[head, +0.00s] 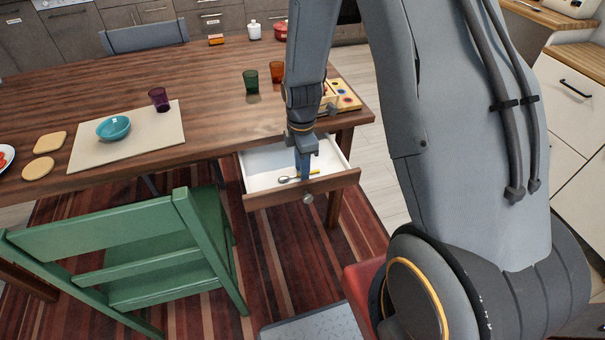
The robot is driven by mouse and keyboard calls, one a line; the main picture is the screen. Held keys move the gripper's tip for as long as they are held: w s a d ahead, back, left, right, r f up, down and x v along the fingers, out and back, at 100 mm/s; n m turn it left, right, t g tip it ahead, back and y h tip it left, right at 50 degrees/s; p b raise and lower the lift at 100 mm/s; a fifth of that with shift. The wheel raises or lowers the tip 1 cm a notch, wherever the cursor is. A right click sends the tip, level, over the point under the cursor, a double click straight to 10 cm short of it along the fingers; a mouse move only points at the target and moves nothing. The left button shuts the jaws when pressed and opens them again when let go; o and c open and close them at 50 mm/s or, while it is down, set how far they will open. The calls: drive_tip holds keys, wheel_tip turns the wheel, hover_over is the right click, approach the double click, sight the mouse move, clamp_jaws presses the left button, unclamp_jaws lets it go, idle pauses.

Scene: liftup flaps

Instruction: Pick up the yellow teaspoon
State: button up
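The yellow teaspoon (314,172) lies in the open white drawer (262,165) of the wooden table, its yellow handle to the right. A silver spoon bowl (284,180) shows to the left of my gripper. My gripper (303,178) points straight down into the drawer, directly over the middle of the spoon, and hides that part. The fingers look like one narrow blue-grey strip from here. I cannot tell whether they are apart or shut, or whether they touch the spoon.
The drawer front (325,186) has a round knob (308,198). A green chair (150,250) stands left of the drawer. On the table (215,90) are a placemat (90,145) with a teal bowl (113,128) and purple cup (159,99), plus green (251,82) and orange (277,72) cups.

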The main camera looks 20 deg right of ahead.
drive_tip(key=shift+f, duration=0.15)
drive_tip(key=shift+c, duration=0.4)
clamp_jaws()
